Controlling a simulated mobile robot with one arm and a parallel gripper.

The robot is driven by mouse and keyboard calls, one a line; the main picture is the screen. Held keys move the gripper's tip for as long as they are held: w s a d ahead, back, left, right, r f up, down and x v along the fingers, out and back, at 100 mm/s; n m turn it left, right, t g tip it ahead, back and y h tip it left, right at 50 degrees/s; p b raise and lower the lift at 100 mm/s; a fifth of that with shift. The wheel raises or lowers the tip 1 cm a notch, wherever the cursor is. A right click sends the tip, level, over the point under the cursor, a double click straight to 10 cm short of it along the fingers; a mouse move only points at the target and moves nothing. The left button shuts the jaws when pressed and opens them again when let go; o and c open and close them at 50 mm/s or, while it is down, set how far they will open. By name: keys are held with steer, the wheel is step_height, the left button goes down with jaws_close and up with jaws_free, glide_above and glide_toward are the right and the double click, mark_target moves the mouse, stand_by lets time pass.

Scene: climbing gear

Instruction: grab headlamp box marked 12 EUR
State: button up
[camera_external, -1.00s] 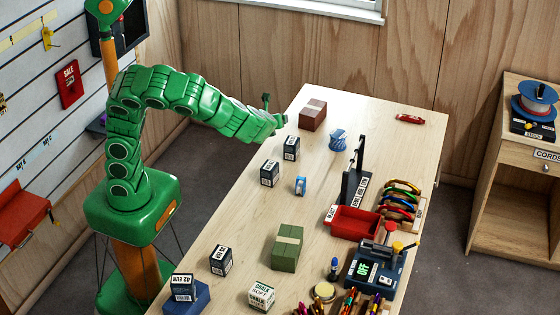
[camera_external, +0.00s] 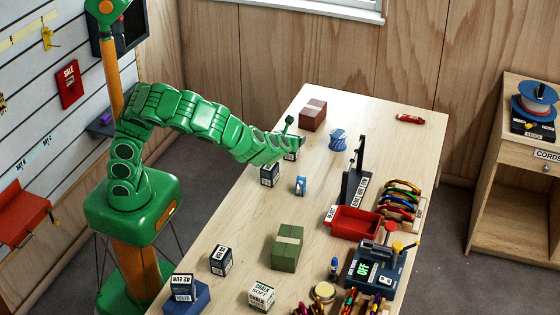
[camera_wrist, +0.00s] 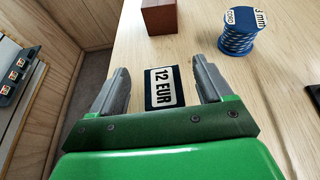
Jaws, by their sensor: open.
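The dark box with a white "12 EUR" label (camera_wrist: 163,87) shows between my two fingers in the wrist view. My gripper (camera_wrist: 160,88) is open, with one grey finger on each side of the box; I cannot tell whether they touch it. In the external view my gripper (camera_external: 290,140) is over the far left part of the table, and the box (camera_external: 291,156) is mostly hidden behind it. A similar dark box (camera_external: 270,173) stands just in front of it, its label too small to read.
A brown block (camera_external: 313,114) and a blue cord spool (camera_external: 338,140) stand beyond my gripper. A small blue item (camera_external: 300,186) lies nearby. Another dark box (camera_external: 221,261), a green block (camera_external: 287,247) and a red tray (camera_external: 354,222) are nearer the camera. The table's left edge runs below my arm.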

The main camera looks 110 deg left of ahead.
steer(key=f, duration=0.1)
steer(key=a+f, duration=0.1)
steer(key=f, duration=0.1)
steer(key=shift+s+a+f, duration=0.1)
steer(key=shift+a+f, duration=0.05)
steer(key=shift+f, duration=0.05)
steer(key=shift+x, duration=0.8)
steer(key=c, duration=1.1)
